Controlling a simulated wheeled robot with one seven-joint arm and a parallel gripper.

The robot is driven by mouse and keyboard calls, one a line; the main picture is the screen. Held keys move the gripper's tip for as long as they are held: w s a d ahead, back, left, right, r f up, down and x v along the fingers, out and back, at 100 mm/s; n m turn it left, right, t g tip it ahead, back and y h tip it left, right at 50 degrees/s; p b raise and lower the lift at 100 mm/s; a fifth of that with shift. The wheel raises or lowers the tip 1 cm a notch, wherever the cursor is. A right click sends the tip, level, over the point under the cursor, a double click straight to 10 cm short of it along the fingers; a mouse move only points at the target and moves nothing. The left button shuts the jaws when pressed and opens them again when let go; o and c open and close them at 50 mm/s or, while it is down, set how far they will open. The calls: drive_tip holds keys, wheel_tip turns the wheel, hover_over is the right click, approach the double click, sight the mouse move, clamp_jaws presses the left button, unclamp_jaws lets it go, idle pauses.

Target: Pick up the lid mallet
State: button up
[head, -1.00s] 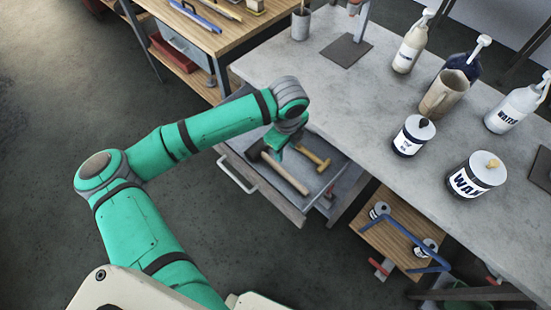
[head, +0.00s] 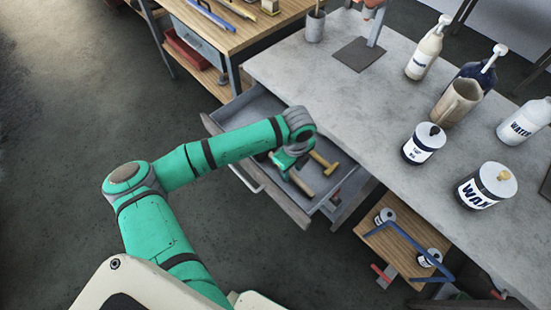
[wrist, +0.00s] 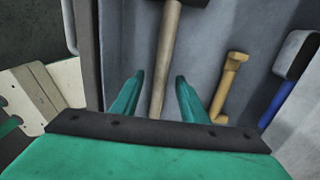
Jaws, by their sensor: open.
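The mallet, with a dark head and a long pale wooden handle (wrist: 168,45), lies in the open drawer (head: 250,108). In the head view only part of its handle (head: 301,184) shows beside my gripper; the rest is hidden by my arm. In the wrist view its dark head is cut off at the top edge. My gripper (wrist: 159,77) is open, with one finger on each side of the handle and the handle running between them. I see no firm contact, and cannot tell the exact height gap.
A small yellow hammer-like tool (wrist: 231,85) lies to the right of the mallet, and a blue-handled tool (wrist: 276,104) lies farther right. The drawer walls surround them. The grey worktop (head: 350,110) with bottles and a wax can (head: 480,190) stands beside the drawer.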

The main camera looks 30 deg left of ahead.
sight(291, 174)
drive_tip(key=shift+f, duration=0.95)
drive_tip(key=shift+w, duration=0.1)
clamp_jaws()
drive_tip(key=shift+r, duration=0.1)
wheel_tip(291, 174, up, 10)
